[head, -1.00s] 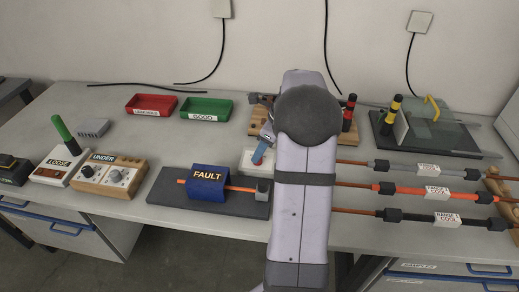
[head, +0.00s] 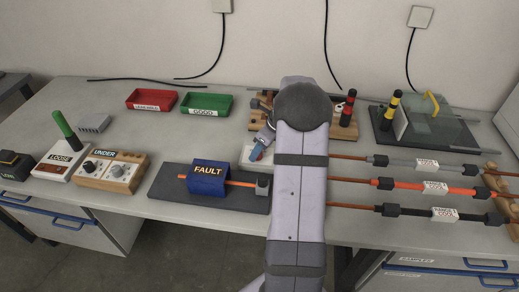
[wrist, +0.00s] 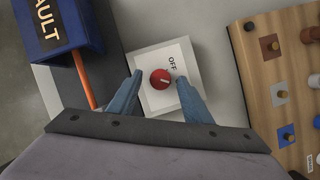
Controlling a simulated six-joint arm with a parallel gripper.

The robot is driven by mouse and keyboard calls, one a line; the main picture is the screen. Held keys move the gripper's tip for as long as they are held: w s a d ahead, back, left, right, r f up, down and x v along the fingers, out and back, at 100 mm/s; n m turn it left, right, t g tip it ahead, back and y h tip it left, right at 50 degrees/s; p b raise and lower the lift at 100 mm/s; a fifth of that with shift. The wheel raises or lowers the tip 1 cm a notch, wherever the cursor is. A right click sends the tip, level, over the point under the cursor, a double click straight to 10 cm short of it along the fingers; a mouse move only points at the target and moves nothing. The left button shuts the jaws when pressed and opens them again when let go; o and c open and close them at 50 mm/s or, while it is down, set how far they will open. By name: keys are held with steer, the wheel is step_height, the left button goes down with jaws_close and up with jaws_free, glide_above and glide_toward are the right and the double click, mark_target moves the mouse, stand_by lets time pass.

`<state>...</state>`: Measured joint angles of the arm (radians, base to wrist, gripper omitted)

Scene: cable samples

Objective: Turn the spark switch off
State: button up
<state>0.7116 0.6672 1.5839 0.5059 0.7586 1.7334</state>
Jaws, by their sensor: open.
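The spark switch is a white block (wrist: 151,54) with a round red knob (wrist: 160,79) and the word OFF printed beside the knob. In the head view the white block (head: 246,154) sits behind the FAULT stand, partly hidden by my arm. My gripper (wrist: 156,80) is open, its two blue fingers on either side of the red knob in the wrist view. I cannot tell whether a finger touches the knob. A pale line marks the knob top. In the head view my gripper (head: 258,150) is over the white block, partly hidden by my arm.
The blue FAULT block (head: 208,180) on its dark base stands close in front and left. A wooden board with coloured pegs (wrist: 285,75) lies close on the other side. Red (head: 152,93) and green (head: 206,97) trays are behind left.

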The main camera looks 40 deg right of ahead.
steer(key=shift+w+f, duration=0.15)
steer(key=shift+f, duration=0.15)
steer(key=c, duration=1.1)
steer(key=shift+o, duration=0.2)
